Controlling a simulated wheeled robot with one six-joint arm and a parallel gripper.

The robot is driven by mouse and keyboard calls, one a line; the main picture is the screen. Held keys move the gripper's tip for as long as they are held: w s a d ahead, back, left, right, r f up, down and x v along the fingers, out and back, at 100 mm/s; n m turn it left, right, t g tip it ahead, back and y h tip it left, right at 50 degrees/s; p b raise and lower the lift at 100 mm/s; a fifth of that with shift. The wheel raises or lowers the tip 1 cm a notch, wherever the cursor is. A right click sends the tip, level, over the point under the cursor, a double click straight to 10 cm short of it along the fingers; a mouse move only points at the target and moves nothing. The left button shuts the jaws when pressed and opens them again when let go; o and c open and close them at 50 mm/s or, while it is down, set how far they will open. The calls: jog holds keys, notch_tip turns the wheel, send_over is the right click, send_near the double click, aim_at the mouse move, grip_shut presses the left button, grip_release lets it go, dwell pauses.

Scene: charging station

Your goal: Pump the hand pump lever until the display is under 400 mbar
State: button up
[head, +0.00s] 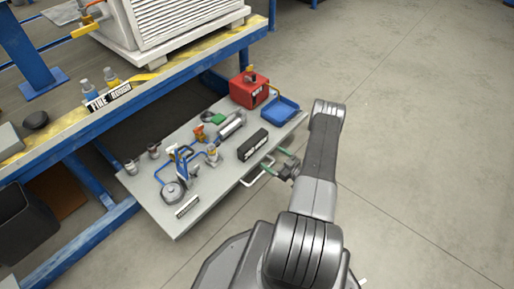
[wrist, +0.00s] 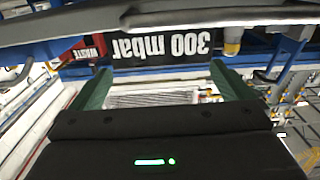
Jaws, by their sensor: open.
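My gripper (head: 278,161) is at the front edge of the tray, close to its pale handle (head: 257,174). In the wrist view its two green fingers (wrist: 163,88) are apart with nothing held between them. A black display block (head: 253,144) sits on the tray just beyond the gripper. In the wrist view the display (wrist: 160,48) shows upside down and reads 300 mbar. A blue upright lever (head: 181,164) stands at the left of the tray, well away from the gripper. A blue lever-like part also shows at the right of the wrist view (wrist: 287,62).
A red box (head: 249,90) and a blue bin (head: 280,110) stand at the tray's back right. A silver cylinder (head: 231,125) lies mid-tray. The blue-framed bench (head: 150,92) rises behind the tray. The floor (head: 430,150) to the right is clear.

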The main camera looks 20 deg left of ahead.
jog(key=shift+d, duration=0.1)
jog(key=v, duration=0.9)
jog(key=shift+s+d+b, duration=0.15)
jog(key=shift+d+b, duration=0.2)
jog(key=shift+b, duration=0.1)
jog(key=x, duration=1)
jog(key=shift+p+v, duration=0.35)
jog(key=shift+v, duration=1.65)
